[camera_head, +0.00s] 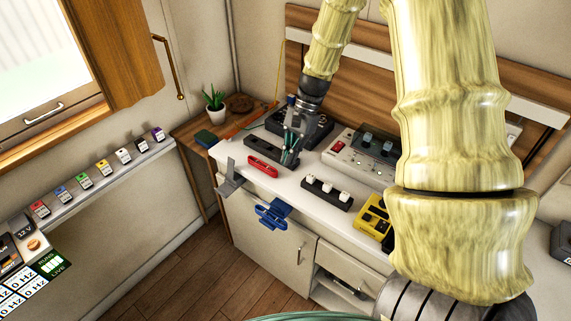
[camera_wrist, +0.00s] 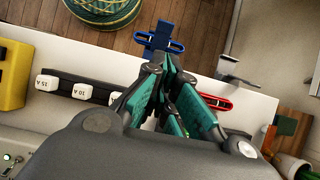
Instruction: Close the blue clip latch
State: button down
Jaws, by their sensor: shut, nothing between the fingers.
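The blue clip latch (camera_head: 272,215) is on the front edge of the white counter (camera_head: 312,201), with its lower part against the cabinet front. It also shows in the wrist view (camera_wrist: 160,38), beyond my fingertips at the counter edge. Whether it is open or shut is hard to tell. My gripper (camera_head: 291,150) is over the counter, behind the latch and apart from it. Its teal-padded fingers (camera_wrist: 161,70) are shut and empty. In the wrist view the fingers point toward the latch and their tips overlap the view of the counter just short of it.
A red clip (camera_head: 263,166) lies left of my gripper. A black strip with white switches (camera_head: 326,193) and a yellow box (camera_head: 374,216) are to the right. A grey bracket (camera_head: 230,176) stands at the counter's left end. A coiled hose (camera_wrist: 103,12) lies on the floor.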

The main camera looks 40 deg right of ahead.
jog(key=x, duration=0.3)
jog(key=p+x, duration=0.1)
jog(key=x, duration=0.3)
jog(key=a+p+x, duration=0.1)
jog(key=x, duration=0.2)
jog(key=shift+s+a, duration=0.2)
jog(key=shift+s, duration=0.1)
jog(key=shift+s+a+f, duration=0.1)
jog(key=shift+a+f, duration=0.25)
jog(key=shift+a, duration=0.1)
